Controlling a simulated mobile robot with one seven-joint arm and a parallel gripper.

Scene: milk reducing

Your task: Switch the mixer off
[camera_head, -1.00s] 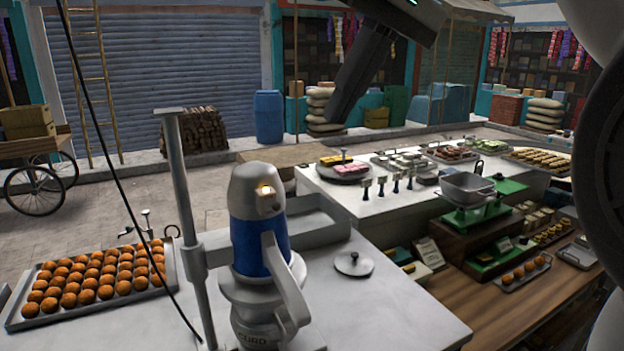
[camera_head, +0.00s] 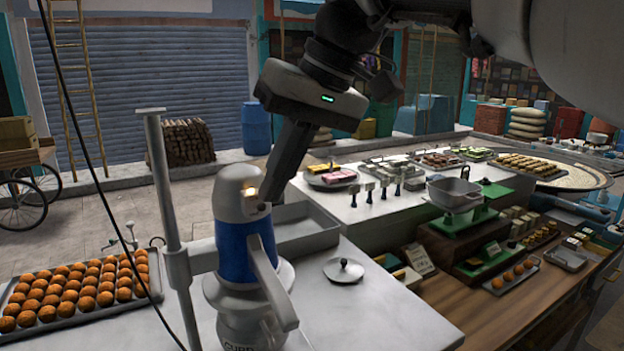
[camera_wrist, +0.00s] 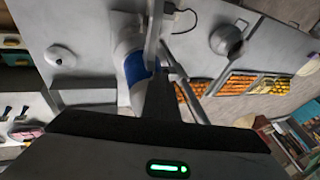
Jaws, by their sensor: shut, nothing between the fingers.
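The mixer (camera_head: 240,245) has a grey top, a blue band and a grey lower housing, and is carried on a grey post (camera_head: 172,220) over the left counter. In the wrist view the mixer (camera_wrist: 136,66) lies just beyond my dark fingers.
A tray of orange balls (camera_head: 80,292) lies left of the mixer. A grey lid (camera_head: 344,270) and a shallow grey tray (camera_head: 305,232) are to its right. A scale with a metal pan (camera_head: 455,193) stands farther right. A thin black cable hangs at the left.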

